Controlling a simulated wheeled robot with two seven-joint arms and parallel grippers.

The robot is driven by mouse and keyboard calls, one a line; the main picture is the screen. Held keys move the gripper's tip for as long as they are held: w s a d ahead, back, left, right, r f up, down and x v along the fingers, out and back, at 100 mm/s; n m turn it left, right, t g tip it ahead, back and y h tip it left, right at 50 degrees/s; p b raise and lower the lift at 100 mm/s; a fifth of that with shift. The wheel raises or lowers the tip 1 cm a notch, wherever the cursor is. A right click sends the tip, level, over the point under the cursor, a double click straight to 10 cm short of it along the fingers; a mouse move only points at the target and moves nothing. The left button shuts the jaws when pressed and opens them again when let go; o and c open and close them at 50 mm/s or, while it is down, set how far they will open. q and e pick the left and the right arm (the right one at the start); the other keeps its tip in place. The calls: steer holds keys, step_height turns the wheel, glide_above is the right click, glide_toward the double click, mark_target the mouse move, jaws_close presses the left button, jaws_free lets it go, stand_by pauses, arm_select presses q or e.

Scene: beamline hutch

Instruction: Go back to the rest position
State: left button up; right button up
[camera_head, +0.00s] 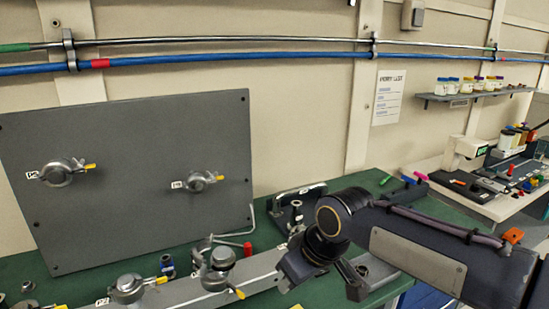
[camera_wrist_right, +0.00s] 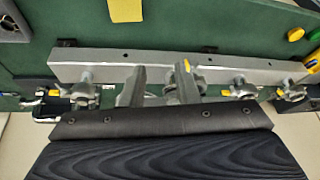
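My right arm comes in from the right in the head view, with its hand (camera_head: 322,268) pointing down over the green bench. In the right wrist view the two fingers of my right gripper (camera_wrist_right: 160,80) are apart, with a grey rail showing between them. I see nothing held between them. The fingertips lie over or near the rail (camera_wrist_right: 110,64); I cannot tell whether they touch it. My left gripper is in neither view.
A grey upright panel (camera_head: 120,130) with two clamp fittings stands at the left. Metal clamps with yellow levers (camera_head: 128,288) (camera_head: 218,270) sit along the rail on the green bench (camera_head: 270,232). A side table (camera_head: 500,205) with small items is at the right.

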steer(key=s+d+m, duration=0.3)
steer(key=s+d, duration=0.3)
steer(key=d, duration=0.4)
steer(key=s+d+f+m+t, duration=0.1)
steer(key=s+d+f+m, duration=0.2)
steer(key=s, duration=0.4)
steer(key=s+d+f+m+t, duration=0.1)
steer(key=s+d+f+m, duration=0.2)
steer(key=s, duration=0.4)
step_height(320, 180, down, 2)
steer(key=shift+d+f+m, duration=0.15)
steer(key=shift+d+m, duration=0.25)
steer(key=shift+d, duration=0.35)
